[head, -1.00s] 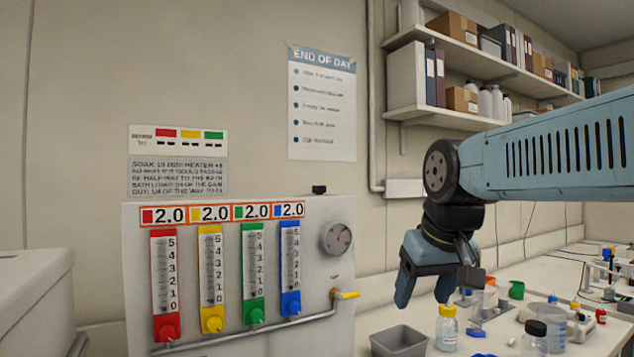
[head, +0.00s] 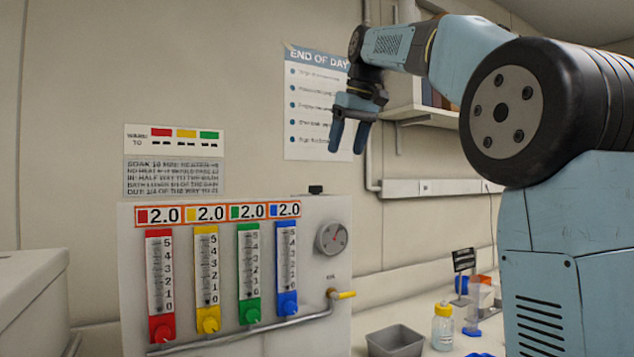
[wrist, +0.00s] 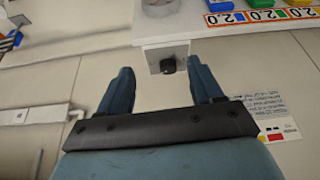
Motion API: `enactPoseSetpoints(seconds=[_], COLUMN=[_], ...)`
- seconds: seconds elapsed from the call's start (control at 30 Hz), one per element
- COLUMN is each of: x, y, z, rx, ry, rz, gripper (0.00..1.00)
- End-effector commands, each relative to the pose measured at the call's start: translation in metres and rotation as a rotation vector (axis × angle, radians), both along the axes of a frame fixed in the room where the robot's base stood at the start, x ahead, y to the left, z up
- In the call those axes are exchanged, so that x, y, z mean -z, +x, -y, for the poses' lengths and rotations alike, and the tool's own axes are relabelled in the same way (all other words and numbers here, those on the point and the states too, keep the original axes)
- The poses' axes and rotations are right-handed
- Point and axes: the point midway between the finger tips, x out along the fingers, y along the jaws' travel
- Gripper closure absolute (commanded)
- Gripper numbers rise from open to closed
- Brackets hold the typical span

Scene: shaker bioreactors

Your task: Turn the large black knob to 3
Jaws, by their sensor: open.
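A small black knob (head: 316,189) stands on top of the white panel (head: 335,290), right of its middle. The wrist view shows a black knob (wrist: 167,65) on a white block, between my fingers in the picture but beyond them. No numbers or pointer can be read on it. My gripper (head: 348,148) is open and empty, fingers pointing down, above and a little right of the knob in the head view. It also shows open in the wrist view (wrist: 163,75), apart from the knob.
The panel carries red, yellow, green and blue flow tubes with coloured knobs, displays (head: 218,212) reading 2.0, a round gauge (head: 331,237) and a yellow-handled pipe valve (head: 343,294). A grey bin (head: 396,343) and bottle (head: 443,328) stand right. A wall shelf is behind my arm.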

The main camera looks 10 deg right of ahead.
Motion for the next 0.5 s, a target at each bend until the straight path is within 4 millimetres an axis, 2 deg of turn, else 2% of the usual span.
enactPoseSetpoints(seconds=[0.03, 0.2, 0.33, 0.5], x=[-0.006, -0.024, -0.032, -0.036], y=[0.012, 0.04, 0.055, 0.065], z=[-0.004, -0.015, -0.021, -0.025], rx=[-0.021, -0.099, -0.149, -0.187], ry=[0.0, -0.003, -0.006, -0.009], rz=[-0.001, -0.007, -0.01, -0.011], gripper=[0.34, 0.34, 0.34, 0.34])
